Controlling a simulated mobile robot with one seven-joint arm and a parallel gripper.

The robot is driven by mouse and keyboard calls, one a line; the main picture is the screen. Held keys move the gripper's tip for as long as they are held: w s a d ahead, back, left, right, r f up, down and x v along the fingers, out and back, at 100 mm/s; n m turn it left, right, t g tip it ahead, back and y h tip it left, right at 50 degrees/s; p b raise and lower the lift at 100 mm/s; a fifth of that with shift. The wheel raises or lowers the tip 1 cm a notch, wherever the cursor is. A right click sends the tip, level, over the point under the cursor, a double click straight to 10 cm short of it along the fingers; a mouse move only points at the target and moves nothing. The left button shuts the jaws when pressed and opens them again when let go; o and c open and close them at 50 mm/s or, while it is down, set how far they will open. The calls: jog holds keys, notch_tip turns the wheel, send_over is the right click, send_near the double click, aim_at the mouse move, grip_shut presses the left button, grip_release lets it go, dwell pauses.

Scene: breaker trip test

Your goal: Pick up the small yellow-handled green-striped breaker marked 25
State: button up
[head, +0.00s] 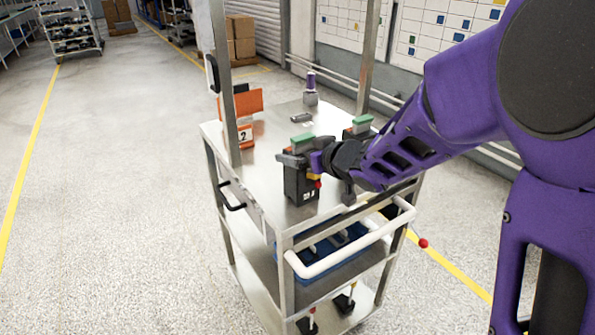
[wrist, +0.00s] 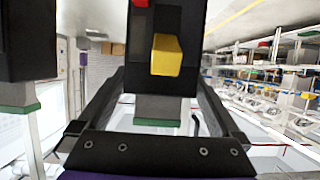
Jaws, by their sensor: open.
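A black breaker with a yellow handle (head: 313,177) and a green top strip stands upright at the front of the steel cart top. A small white marking on its front is too small to read. In the wrist view its yellow handle (wrist: 168,56) faces me, with a red part above and the green strip below. My gripper (head: 301,158) is at its upper part, open, with the fingers (wrist: 160,88) on either side of the breaker. I cannot tell whether they touch it. My gripper hides part of the breaker in the head view.
A second green-topped breaker (head: 360,126) stands behind, partly hidden by my arm; a dark one (wrist: 27,45) shows at left in the wrist view. An orange holder marked 2 (head: 245,102), a small grey piece (head: 301,118) and cart posts (head: 369,55) are near. A white handle rail (head: 350,247) crosses the front.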

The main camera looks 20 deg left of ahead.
grip_shut()
jog(key=shift+r, duration=0.1)
dwell(0.4)
